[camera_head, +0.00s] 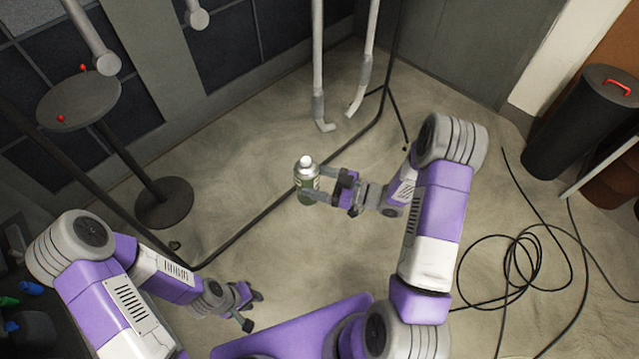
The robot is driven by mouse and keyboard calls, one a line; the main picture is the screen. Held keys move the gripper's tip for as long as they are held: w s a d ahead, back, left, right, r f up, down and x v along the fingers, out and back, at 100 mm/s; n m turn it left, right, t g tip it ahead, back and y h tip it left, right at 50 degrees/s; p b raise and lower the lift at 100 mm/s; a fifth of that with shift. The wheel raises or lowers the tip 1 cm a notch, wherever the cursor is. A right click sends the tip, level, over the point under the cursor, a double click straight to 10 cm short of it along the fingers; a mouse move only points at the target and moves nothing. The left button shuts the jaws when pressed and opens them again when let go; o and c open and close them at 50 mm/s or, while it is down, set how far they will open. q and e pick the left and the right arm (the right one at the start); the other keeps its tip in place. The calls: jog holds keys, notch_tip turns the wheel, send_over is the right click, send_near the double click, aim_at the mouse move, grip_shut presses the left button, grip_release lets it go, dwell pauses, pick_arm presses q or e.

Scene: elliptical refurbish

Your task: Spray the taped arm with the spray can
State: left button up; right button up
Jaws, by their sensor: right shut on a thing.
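The spray can (307,184), green with a white cap, stands upright between the fingers of my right gripper (325,185) near the middle of the view. My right gripper is shut on it and holds it above the floor. My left gripper (252,310) is low in the view, empty, with its fingers apart. Two long pale arm-like pieces (318,70) (366,62) hang down at the top middle, beyond the can and apart from it. I cannot make out tape on either one.
A round stand (78,102) with small red knobs is at the left. More pale arm-like pieces (92,38) reach in at the upper left. A black bin (578,125) with a red handle stands at the right. Black cables (500,262) coil on the floor. The middle floor is mostly clear.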

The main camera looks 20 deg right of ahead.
jog(key=w+a+r+m+t+h+p, duration=0.4)
jog(key=a+r, duration=0.3)
jog(key=r, duration=0.5)
jog(key=w+a+r+m+t+h+p, duration=0.2)
jog(key=a+r+h+p, duration=0.35)
jog(key=r, duration=0.55)
jog(key=s+a+r+m+t+h+p, duration=0.1)
jog(key=s+a+r+m+h+p, duration=0.1)
jog(key=s+a+r+m+p, duration=0.25)
jog(key=w+n+p, duration=0.1)
jog(key=w+p, duration=0.2)
jog(key=w, duration=0.3)
jog(key=shift+d+n, duration=0.3)
jog(key=shift+n, duration=0.05)
jog(key=shift+r, duration=0.1)
